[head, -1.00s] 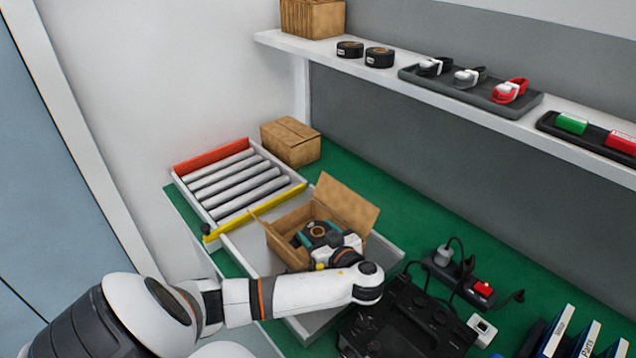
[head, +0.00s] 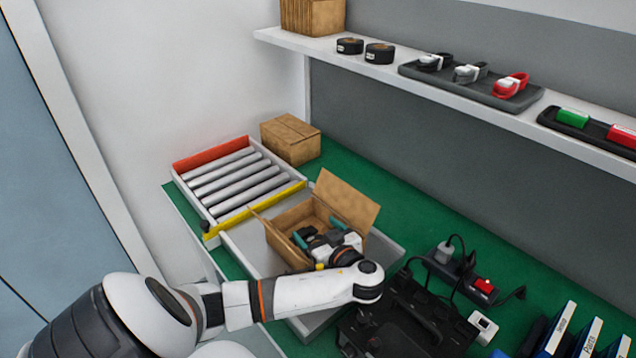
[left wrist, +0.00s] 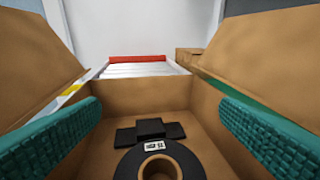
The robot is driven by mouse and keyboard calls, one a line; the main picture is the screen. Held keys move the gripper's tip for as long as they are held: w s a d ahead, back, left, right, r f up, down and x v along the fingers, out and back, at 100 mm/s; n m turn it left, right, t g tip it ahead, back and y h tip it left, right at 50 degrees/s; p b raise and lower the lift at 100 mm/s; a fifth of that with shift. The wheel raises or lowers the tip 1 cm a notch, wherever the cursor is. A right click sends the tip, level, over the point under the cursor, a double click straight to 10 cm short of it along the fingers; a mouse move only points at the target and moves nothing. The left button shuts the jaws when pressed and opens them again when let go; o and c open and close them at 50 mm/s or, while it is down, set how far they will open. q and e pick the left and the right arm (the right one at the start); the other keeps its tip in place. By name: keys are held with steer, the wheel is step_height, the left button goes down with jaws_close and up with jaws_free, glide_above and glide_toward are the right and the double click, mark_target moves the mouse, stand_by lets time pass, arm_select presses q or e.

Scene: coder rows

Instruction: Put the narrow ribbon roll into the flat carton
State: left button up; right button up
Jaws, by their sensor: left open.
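The open brown carton (head: 348,203) stands with its flaps up in a grey tray on the green bench. My left gripper (head: 318,231) reaches into its opening from the front. In the left wrist view its teal fingers (left wrist: 157,128) are wide apart and hold nothing. The narrow ribbon roll (left wrist: 190,162), black with a brown cardboard core, lies flat inside the carton below the fingers, apart from them. The roll's near edge is cut off there; in the head view the gripper hides it. My right gripper is not in view.
Dark flat blocks (left wrist: 149,129) lie inside the carton beyond the roll. A roller conveyor (head: 235,180) and a closed box (head: 290,140) stand behind. A black device (head: 410,320) and power strip (head: 463,272) are at right. Two black rolls (head: 364,50) sit on the shelf.

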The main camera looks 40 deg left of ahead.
arm_select(q)
steer(key=shift+s+f, duration=0.2)
steer(key=shift+f, duration=0.2)
steer(key=shift+r+p, duration=0.55)
steer(key=shift+d, duration=0.45)
steer(key=b+v, duration=0.1)
steer(key=v, duration=1)
steer(key=shift+r+b, duration=0.3)
steer(key=shift+r, duration=0.05)
steer(key=shift+w+r, duration=0.1)
